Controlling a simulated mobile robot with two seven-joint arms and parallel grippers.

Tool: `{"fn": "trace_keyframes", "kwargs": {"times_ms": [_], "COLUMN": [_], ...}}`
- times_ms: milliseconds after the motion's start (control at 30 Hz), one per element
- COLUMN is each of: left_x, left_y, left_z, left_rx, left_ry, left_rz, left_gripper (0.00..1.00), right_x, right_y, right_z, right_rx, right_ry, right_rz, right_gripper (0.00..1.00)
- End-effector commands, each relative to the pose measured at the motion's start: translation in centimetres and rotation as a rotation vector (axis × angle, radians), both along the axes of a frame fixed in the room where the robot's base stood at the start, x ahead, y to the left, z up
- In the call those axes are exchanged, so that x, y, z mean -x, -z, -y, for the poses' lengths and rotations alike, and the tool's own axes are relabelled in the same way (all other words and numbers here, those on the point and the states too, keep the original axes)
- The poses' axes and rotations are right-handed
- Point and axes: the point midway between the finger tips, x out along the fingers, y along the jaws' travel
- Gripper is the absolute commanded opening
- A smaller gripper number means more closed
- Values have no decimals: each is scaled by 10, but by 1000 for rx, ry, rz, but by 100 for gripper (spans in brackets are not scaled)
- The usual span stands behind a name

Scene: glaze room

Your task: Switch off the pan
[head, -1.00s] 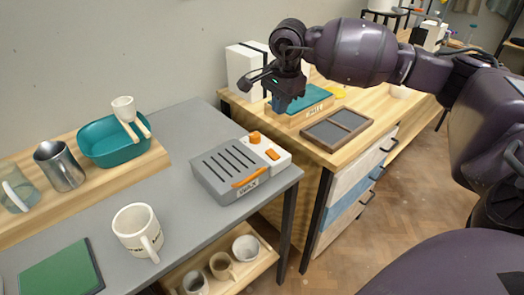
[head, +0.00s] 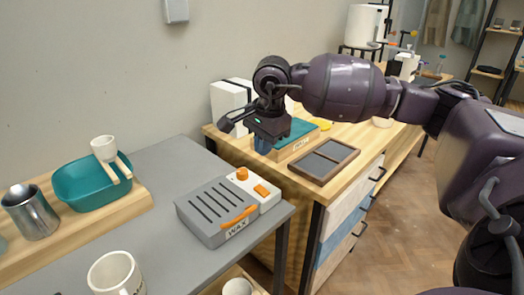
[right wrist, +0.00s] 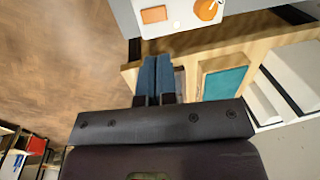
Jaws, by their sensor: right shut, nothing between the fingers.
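The wax pan (head: 205,212) is a grey slotted box labelled WAX with an orange handle, on the grey table. Its white control panel (head: 268,204) at the right end carries a round orange knob (head: 242,173) and an orange rectangular switch (head: 262,190). The knob (right wrist: 206,9) and switch (right wrist: 154,15) also show at the top of the right wrist view. My right gripper (head: 262,145) is shut and empty, behind and above the panel, over the wooden bench. Its blue fingers (right wrist: 155,75) are together in the right wrist view. My left gripper is not in view.

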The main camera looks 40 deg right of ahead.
Motion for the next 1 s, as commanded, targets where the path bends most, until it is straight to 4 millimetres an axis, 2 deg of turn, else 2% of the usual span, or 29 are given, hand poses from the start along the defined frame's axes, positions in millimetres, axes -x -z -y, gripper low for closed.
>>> {"fn": "trace_keyframes", "kwargs": {"times_ms": [33, 100, 500, 700, 1000], "left_x": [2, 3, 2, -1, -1], "left_y": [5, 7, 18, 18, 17], "left_z": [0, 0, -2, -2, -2], "left_rx": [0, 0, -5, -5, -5], "left_ry": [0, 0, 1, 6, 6], "left_rz": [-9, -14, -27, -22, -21], "left_gripper": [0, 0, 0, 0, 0], "right_x": [-1, -3, -12, -15, -17], "right_y": [14, 27, 93, 112, 116], "right_z": [-1, -1, -1, -2, -1], "right_rx": [-2, -2, -1, -2, 0], "right_ry": [0, 0, 0, 0, 0], "right_rz": [-8, -8, -7, -3, 1], "right_gripper": [0, 0, 0, 0, 0]}}
